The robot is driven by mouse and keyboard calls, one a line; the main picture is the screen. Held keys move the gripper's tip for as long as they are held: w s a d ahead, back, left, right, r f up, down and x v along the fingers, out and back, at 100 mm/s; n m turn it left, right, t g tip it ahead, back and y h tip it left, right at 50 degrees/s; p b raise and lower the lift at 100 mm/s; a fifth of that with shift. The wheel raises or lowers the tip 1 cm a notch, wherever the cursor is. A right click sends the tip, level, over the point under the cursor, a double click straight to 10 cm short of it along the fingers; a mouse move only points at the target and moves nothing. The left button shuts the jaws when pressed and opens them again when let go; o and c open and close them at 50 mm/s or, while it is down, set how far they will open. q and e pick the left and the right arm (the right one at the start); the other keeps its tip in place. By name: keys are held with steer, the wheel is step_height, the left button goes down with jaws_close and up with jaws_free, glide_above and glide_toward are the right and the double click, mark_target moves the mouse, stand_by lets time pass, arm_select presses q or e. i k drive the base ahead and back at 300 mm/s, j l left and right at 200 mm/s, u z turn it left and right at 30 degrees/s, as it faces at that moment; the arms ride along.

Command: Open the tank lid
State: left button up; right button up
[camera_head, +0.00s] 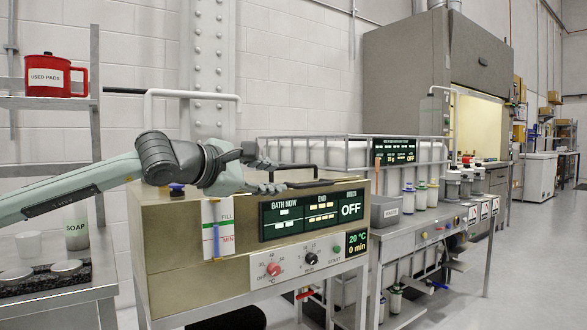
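The tank is a brass-coloured metal box (160,240) on a stand in the middle of the camera_head view, with a control panel on its front. Its top looks flat and closed. A thin black handle (300,167) stands on the top near the right end. My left gripper (273,177) reaches in from the left, low over the top. Its two fingers are spread apart, one higher and one lower, at the left end of the handle. I see nothing held, and cannot tell whether a finger touches the handle. My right gripper is not in view.
A white pipe (190,95) rises behind the tank. A shelf with a red mug (48,76) and a bench with a soap cup (76,235) stand left. A second bench with bottles (409,198) stands close on the right. Open floor (540,260) lies far right.

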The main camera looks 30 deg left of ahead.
mark_target(298, 177)
steer(key=i+j, duration=0.45)
steer(key=i, duration=0.15)
steer(key=i+j, duration=0.5)
steer(key=i+z, duration=0.05)
